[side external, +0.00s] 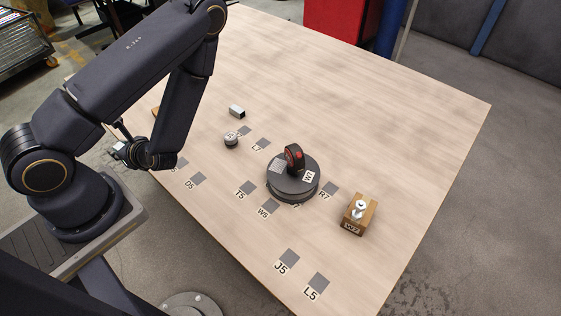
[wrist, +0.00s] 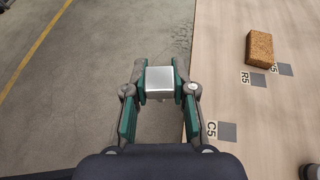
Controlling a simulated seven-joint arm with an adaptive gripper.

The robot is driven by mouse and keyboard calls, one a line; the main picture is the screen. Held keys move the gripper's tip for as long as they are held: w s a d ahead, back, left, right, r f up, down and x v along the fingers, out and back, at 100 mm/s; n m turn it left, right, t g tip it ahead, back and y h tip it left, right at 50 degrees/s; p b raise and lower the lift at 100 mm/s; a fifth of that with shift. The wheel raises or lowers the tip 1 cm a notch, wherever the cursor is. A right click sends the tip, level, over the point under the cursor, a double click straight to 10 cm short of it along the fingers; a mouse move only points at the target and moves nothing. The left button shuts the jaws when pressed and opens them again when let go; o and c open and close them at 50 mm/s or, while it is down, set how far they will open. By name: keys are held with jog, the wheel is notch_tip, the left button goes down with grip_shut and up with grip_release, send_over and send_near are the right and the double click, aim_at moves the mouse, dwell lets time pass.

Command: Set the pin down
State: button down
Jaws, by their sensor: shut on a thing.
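My gripper (wrist: 160,84) is shut on a silver, square-faced metal piece (wrist: 159,82), held between its green-padded fingers. From this angle I cannot tell whether this piece is a pin. In the wrist view the floor lies behind it, just left of the table edge. In the side view my gripper (side external: 123,150) is at the table's left edge, and the held piece is hard to make out. A pale, knob-topped peg (side external: 359,209) stands upright on a wooden block (side external: 358,217) marked W2, far from my gripper.
A dark round turntable (side external: 292,190) carries a black-and-red part (side external: 294,157). A white-and-dark block (side external: 237,111) and a small grey cylinder (side external: 231,141) stand nearby. A brown block (wrist: 259,48) sits near grey squares, including one beside C5 (wrist: 228,131). The table's far side is clear.

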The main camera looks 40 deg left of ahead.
jog(key=w+a+f+t, duration=0.1)
jog(key=w+a+f, duration=0.1)
jog(key=w+f, duration=0.1)
jog(key=w+a+f+m, duration=0.1)
jog(key=w+a+f, duration=0.2)
jog(key=w+f, duration=0.1)
jog(key=w+a+f+m+t, duration=0.1)
jog(key=w+a+f, duration=0.2)
jog(key=w+f, duration=0.1)
jog(key=shift+w+t, duration=0.3)
jog(key=shift+w, duration=0.3)
jog(key=shift+w+f, duration=0.15)
jog(key=shift+f, duration=0.15)
jog(key=shift+w+a+f, duration=0.1)
jog(key=shift+f, duration=0.8)
jog(key=shift+w+a+f, duration=0.1)
jog(key=shift+f, duration=0.75)
jog(key=shift+f, duration=0.15)
jog(key=c, duration=1)
grip_release()
jog(key=shift+o, duration=0.2)
